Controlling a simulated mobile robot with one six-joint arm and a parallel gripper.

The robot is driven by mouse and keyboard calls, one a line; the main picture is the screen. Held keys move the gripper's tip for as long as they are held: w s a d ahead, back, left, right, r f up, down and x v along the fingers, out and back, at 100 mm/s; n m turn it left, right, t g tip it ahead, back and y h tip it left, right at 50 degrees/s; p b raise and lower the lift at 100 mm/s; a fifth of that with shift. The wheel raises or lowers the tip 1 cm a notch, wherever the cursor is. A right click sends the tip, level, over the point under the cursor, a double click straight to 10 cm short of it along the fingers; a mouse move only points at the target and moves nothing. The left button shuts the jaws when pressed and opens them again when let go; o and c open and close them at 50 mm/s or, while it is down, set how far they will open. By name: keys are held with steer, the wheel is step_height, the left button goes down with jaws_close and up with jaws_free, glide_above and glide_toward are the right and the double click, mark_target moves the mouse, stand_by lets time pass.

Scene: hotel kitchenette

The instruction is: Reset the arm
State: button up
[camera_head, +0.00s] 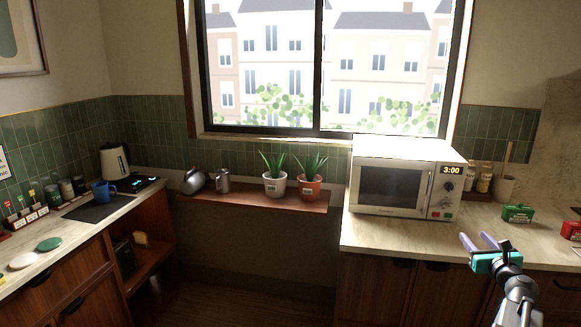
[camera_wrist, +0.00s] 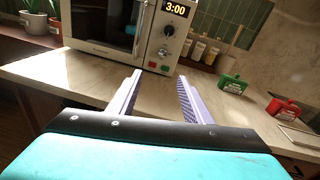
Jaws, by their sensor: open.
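My gripper (camera_head: 480,243) is at the lower right in the head view, raised near the front edge of the right counter. Its two purple fingers are spread apart with nothing between them. The fingers touch nothing that I can see.
A white microwave (camera_head: 445,206) stands on the right counter, with a green box (camera_head: 518,213) and a red box (camera_head: 571,230) to its right. Two potted plants (camera_head: 275,185) stand on a wooden shelf below the window. The left counter holds a kettle (camera_head: 115,161) and a blue mug (camera_head: 101,192).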

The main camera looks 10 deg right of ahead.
steer(key=w+a+f+n+g+y, duration=0.1)
steer(key=w+a+f+n+y, duration=0.3)
steer(key=a+f, duration=0.65)
steer(key=s+a+f+n+g+y, duration=0.3)
steer(key=a+f+n+g+y, duration=0.35)
steer(key=a+f+n, duration=1.4)
steer(key=s+a+f+n+g+h, duration=0.1)
steer(key=s+a+f+g, duration=0.3)
steer(key=s+a+f, duration=0.5)
steer(key=s+a+f+n+g, duration=0.2)
steer(key=s+a+f+g, duration=0.3)
steer(key=a+f, duration=0.55)
steer(key=s+a+f+n+g+h, duration=0.2)
steer(key=s+n, duration=0.3)
steer(key=s, duration=0.6)
steer(key=s+a+f+n+g+h, duration=0.1)
steer(key=s+f+n+g+h, duration=0.1)
steer(key=s, duration=0.9)
step_height(320, 180, down, 3)
steer(key=n+g, duration=0.1)
steer(key=n, duration=0.2)
steer(key=shift+s+a+r+n+h, duration=0.2)
steer(key=shift+s+a+n+h, duration=0.15)
steer(key=shift+a, duration=0.05)
steer(key=shift+g, duration=0.25)
